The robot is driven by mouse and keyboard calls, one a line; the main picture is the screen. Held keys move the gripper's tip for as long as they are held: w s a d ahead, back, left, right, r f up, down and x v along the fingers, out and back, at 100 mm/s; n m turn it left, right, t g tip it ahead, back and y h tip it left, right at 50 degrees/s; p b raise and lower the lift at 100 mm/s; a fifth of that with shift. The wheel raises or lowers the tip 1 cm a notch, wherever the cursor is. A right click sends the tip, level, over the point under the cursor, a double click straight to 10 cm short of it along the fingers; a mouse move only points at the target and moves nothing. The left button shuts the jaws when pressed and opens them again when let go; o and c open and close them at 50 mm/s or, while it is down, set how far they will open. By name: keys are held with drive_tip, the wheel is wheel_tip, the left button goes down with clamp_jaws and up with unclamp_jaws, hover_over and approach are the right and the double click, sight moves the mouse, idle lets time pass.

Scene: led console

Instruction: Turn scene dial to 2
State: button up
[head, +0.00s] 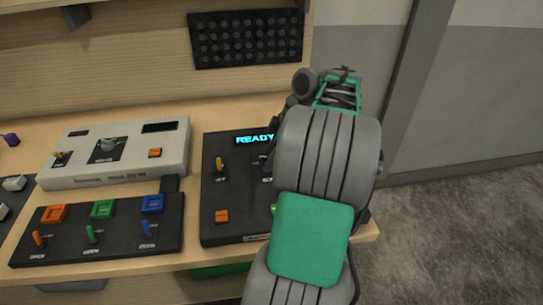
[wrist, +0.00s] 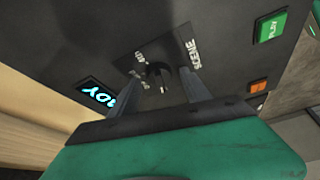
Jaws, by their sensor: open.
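The black console (head: 212,180) with a lit READY display (head: 254,140) stands at the table's right end in the head view. In the wrist view the scene dial (wrist: 155,74) is a small dark knob beside the white SCENE label (wrist: 192,52). My gripper (wrist: 161,79) is open, with one finger on each side of the dial. I cannot tell whether the fingers touch it. Small marks around the dial are partly hidden by the fingers, and its setting cannot be read. My arm hides the dial and gripper in the head view.
The same console carries a yellow lever (head: 219,165), an orange button (head: 222,216) and a green PLAY button (wrist: 270,28). A grey-white console (head: 170,160) and a dark switch panel (head: 110,240) stand to the left. A black perforated panel (head: 246,38) hangs behind.

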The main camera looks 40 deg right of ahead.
drive_tip(key=shift+c, duration=0.3)
clamp_jaws()
drive_tip(key=shift+m, duration=0.4)
drive_tip(key=m+b, duration=0.1)
drive_tip(key=m, duration=0.1)
drive_tip(key=m+t+h+b, duration=0.1)
drive_tip(key=m+b, duration=0.1)
drive_tip(key=shift+a+f+h, duration=0.1)
drive_tip(key=shift+a+h, duration=0.05)
drive_tip(key=shift+h, duration=0.15)
drive_tip(key=m+h+b, duration=0.1)
drive_tip(key=m, duration=0.1)
drive_tip(key=m+b, duration=0.1)
drive_tip(key=m, duration=0.2)
drive_tip(key=shift+s+a+h, duration=0.1)
drive_tip(key=shift+h, duration=0.3)
drive_tip(key=shift+o, duration=0.3)
unclamp_jaws()
